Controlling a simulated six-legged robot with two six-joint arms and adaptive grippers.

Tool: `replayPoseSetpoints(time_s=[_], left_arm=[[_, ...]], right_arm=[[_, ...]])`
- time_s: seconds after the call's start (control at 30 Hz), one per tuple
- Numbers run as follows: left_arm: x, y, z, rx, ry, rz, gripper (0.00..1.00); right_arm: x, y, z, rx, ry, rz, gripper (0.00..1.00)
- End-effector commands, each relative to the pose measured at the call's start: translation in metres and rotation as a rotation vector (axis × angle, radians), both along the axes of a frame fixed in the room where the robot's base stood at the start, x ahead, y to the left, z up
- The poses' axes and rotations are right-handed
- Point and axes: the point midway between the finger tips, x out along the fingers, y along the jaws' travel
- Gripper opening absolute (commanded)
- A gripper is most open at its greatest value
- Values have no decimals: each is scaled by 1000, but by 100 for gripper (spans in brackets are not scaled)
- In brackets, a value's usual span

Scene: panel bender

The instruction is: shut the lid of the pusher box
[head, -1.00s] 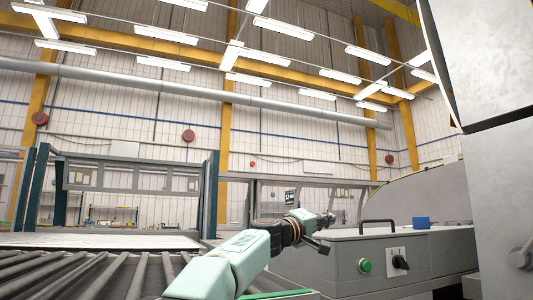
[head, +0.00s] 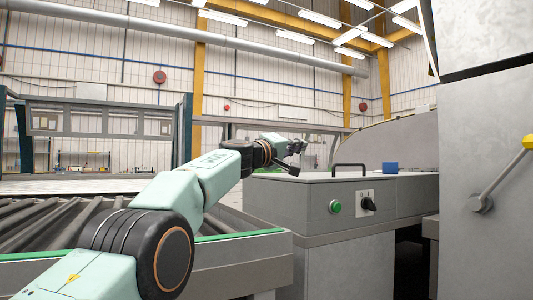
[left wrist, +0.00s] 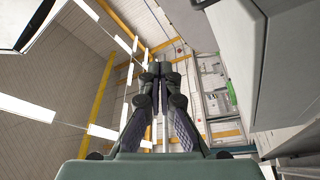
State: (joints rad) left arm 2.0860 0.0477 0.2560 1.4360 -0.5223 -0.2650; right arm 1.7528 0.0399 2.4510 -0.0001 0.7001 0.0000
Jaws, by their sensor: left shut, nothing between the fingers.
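A grey box (head: 300,208) with a green button (head: 335,207) and a black knob (head: 368,203) on its front stands right of centre in the head view; I take it as the pusher box. A black bar handle (head: 350,166) stands on its top near the front. The top is seen almost edge-on, so I cannot tell how the lid sits. My left gripper (head: 328,146) is shut and empty, above the box's left part and apart from the handle. It also shows in the left wrist view (left wrist: 162,68), fingers together. My right gripper is not in view.
A blue block (head: 390,168) sits on the box top to the right. A tall grey cabinet (head: 470,130) with a yellow-knobbed lever (head: 500,173) stands at right. A roller conveyor (head: 50,230) with a green edge strip lies left, below my left arm.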

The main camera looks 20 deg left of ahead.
Motion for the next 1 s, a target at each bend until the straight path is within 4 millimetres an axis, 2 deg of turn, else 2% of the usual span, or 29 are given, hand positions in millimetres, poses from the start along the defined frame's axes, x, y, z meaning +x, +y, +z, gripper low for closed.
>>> replayPoseSetpoints(time_s=[0.03, 0.27, 0.67, 1.0], left_arm=[[-2, 3, -9, -3, 9, 1, 0], [-16, 13, -15, -5, 6, 2, 0], [-34, 31, -21, -5, 9, 1, 0], [-57, 56, -34, -5, 9, 2, 0]], right_arm=[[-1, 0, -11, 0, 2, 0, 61], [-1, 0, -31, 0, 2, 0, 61], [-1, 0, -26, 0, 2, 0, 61], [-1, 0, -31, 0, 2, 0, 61]])
